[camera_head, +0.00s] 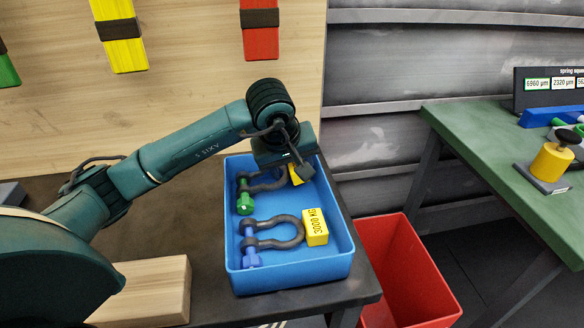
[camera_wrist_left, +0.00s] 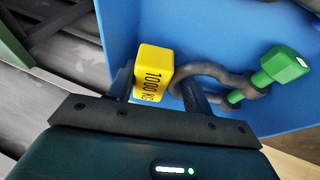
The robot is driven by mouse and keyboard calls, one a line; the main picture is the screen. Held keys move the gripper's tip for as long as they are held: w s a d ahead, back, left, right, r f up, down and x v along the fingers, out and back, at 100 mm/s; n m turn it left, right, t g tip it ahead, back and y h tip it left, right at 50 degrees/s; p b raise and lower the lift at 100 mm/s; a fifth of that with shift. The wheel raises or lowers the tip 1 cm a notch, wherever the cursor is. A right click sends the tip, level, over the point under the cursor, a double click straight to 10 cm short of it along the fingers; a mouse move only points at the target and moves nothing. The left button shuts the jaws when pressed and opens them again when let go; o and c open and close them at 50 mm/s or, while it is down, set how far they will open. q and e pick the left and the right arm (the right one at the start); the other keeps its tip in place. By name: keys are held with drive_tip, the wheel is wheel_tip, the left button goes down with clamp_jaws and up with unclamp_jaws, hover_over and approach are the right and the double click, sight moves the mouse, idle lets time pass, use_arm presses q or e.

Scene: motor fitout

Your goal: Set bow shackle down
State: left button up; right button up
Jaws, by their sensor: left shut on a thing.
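A dark bow shackle with a green pin (camera_head: 245,200) and a yellow tag is in the blue tray (camera_head: 292,283), at its far end. My left gripper (camera_head: 297,172) is over the tray, shut on this shackle at its tagged end. In the left wrist view the yellow tag (camera_wrist_left: 152,73), marked 1000 KG, sits between the fingers (camera_wrist_left: 160,85). The bow and green pin (camera_wrist_left: 280,68) extend to the right. I cannot tell whether the shackle touches the tray floor. My right gripper is not in view.
A second shackle with a blue pin (camera_head: 250,250) and a yellow 3000 KG tag (camera_head: 314,228) lies nearer in the tray. A wooden block (camera_head: 150,292) stands left of the tray. A red bin (camera_head: 408,275) is below right, and a green bench (camera_head: 520,150) is farther right.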

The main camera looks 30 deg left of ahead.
use_arm(q)
drive_tip(key=shift+f, duration=0.15)
drive_tip(key=o, duration=1.3)
drive_tip(key=shift+f, duration=0.1)
drive_tip(key=shift+r, duration=0.35)
drive_tip(key=v, duration=1.1)
drive_tip(key=shift+s+r, duration=0.2)
drive_tip(key=shift+r, duration=0.15)
